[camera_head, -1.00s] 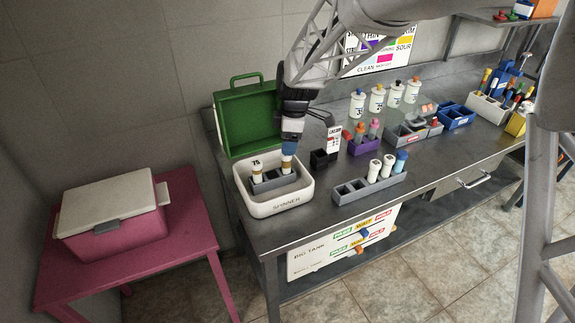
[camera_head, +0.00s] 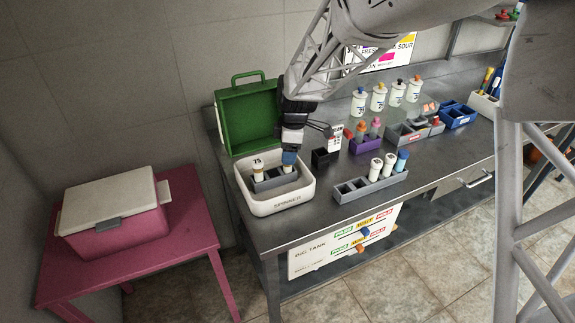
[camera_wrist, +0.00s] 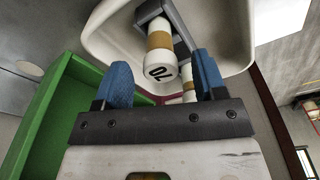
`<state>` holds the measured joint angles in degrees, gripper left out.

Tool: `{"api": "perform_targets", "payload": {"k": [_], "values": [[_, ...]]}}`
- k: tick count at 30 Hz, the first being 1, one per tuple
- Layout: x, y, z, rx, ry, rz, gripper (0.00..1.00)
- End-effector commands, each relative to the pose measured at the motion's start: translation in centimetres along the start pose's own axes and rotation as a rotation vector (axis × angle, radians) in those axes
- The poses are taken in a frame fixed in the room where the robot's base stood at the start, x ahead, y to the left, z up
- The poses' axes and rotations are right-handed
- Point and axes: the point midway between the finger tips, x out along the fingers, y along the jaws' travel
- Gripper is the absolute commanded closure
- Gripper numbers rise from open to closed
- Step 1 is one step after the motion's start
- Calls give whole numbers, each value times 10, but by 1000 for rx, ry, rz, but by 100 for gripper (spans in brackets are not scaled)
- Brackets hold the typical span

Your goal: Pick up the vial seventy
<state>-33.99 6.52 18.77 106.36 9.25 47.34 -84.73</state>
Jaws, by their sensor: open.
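Vial seventy (camera_wrist: 162,66), a white-capped vial with a tan band, stands in a grey rack (camera_wrist: 183,32) inside the white spinner tray (camera_head: 279,207). Its cap number shows upside down in the wrist view. In the head view only a small part of it (camera_head: 289,169) shows below my gripper (camera_head: 289,158). My gripper is open, its two blue fingers (camera_wrist: 162,82) to either side of the cap in the wrist view. I cannot tell whether they touch it. Another vial (camera_head: 258,166), seemingly marked 75, stands at the rack's left end; it is partly hidden in the wrist view (camera_wrist: 189,88).
The open green case (camera_head: 248,118) stands behind the tray. A small black block (camera_head: 322,158) and a grey rack (camera_head: 369,187) with several vials stand to the right. A pink cooler (camera_head: 115,235) sits on a separate table at left.

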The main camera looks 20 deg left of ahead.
Motion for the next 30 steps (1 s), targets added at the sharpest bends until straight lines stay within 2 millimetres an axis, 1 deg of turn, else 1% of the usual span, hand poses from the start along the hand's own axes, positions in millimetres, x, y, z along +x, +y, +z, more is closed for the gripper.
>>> {"api": "perform_targets", "payload": {"k": [1, 6, 11, 29, 30], "values": [[7, 0, 0, 0, 0, -2, 36], [26, -1, 1, 0, 0, -2, 36], [38, -1, 0, 0, 0, -1, 36], [39, -1, 1, 0, 0, 0, 36], [39, -1, 1, 0, 0, 0, 42]]}}
